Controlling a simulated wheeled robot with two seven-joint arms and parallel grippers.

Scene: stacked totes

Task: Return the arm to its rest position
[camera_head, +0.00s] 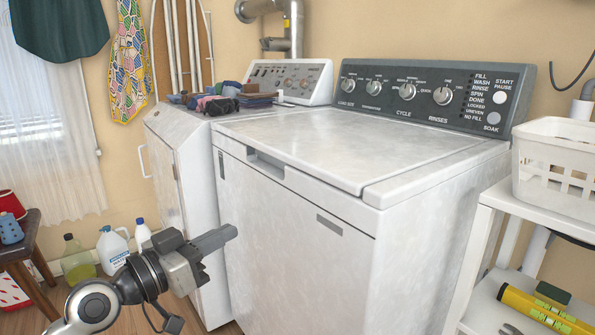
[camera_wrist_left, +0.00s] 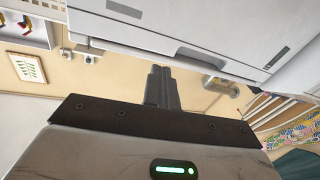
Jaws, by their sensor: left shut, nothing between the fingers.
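My left gripper (camera_head: 216,240) is in the lower left of the head view, with its arm coming in from the bottom left. Its fingers are shut with nothing between them. It is in front of the white washer (camera_head: 310,230) and the white dryer (camera_head: 176,175) beside it, and I cannot tell the exact gap. In the left wrist view the shut fingers (camera_wrist_left: 161,85) point away from the camera, with a white appliance front (camera_wrist_left: 200,35) at the top. My right gripper is not in view.
The washer's lid is closed. Folded clothes (camera_head: 222,97) lie on the dryer. A white shelf with a basket (camera_head: 553,165) stands at the right. Bottles (camera_head: 112,248) and a wooden stool (camera_head: 22,250) are at the left. Some floor shows between the stool and the dryer.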

